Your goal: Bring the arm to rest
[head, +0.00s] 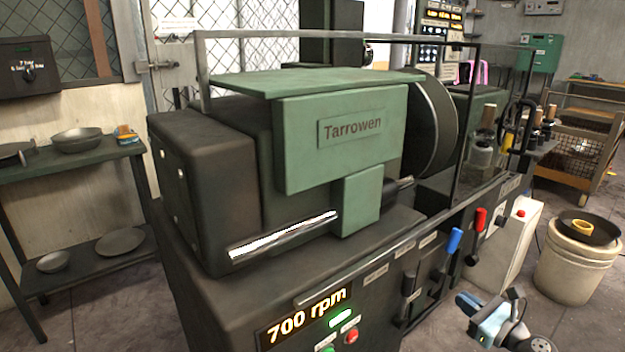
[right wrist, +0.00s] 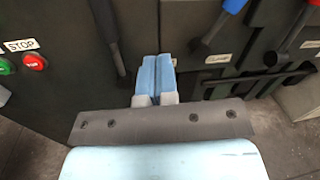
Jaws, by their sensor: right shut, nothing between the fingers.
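My right gripper (head: 490,316) is low at the bottom right of the head view, in front of the machine's front panel. In the right wrist view its two blue fingers (right wrist: 155,78) are together with nothing between them. They point toward the dark panel below the levers; I cannot tell how close they are. The machine (head: 210,180) is a spinning lathe with a green "Tarrowen" headstock (head: 350,140). Its display (head: 307,318) reads 700 rpm. My left gripper is in neither view.
A blue-handled lever (head: 454,240) and a red-handled lever (head: 480,219) stand on the front panel. A shelf (head: 75,165) with bowls is at left.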

